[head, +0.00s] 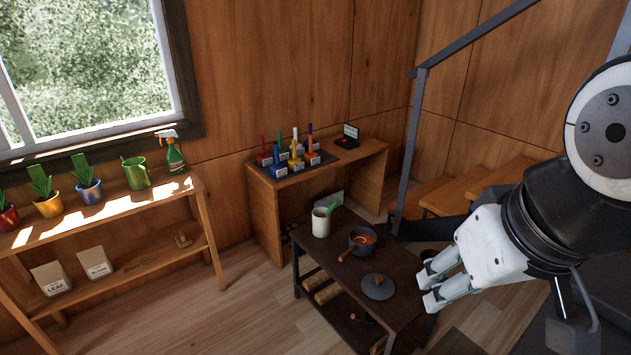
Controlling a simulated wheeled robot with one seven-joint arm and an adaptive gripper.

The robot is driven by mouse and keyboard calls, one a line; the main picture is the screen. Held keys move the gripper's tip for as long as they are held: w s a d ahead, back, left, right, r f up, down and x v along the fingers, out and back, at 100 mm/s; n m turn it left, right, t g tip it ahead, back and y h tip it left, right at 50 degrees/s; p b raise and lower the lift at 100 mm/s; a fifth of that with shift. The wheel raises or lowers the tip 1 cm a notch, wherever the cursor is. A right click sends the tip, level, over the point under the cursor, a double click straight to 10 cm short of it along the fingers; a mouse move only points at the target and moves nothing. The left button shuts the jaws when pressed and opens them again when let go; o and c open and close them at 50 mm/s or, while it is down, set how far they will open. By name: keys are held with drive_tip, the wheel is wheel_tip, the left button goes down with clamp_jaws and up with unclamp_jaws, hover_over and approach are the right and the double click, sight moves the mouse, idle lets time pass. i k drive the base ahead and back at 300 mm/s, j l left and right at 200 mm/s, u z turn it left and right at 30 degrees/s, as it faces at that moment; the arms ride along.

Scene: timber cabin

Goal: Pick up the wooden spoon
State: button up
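No wooden spoon can be made out for certain. A dark pot (361,240) with reddish contents stands on the low dark table (338,282). A brown wooden handle (345,256) points out from the pot toward the lower left; I cannot tell whether it is the pot's own handle or a spoon. A pale crock (320,223) with a green utensil (333,205) stands left of the pot. My gripper (427,288) is at the table's right side, right of the pot and apart from it. Its two white fingers are spread and nothing shows between them.
A round dark lid (378,287) lies on the table, left of my gripper. Rolled tan things (322,290) lie on its lower shelf. A desk (266,205) with colored holders stands behind. A plant shelf (120,208) is at left. A stair rail (411,150) rises behind my gripper.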

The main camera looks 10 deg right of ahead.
sight(335, 202)
drive_tip(key=j+z, duration=0.1)
drive_tip(key=z, duration=0.45)
drive_tip(key=i+j+z, duration=0.25)
drive_tip(key=j, duration=0.2)
drive_tip(key=j+z, duration=0.25)
drive_tip(key=j, duration=0.15)
drive_tip(key=j+z, duration=0.2)
drive_tip(key=j, duration=0.3)
drive_tip(key=i+j+z, duration=0.1)
drive_tip(key=j, duration=1.05)
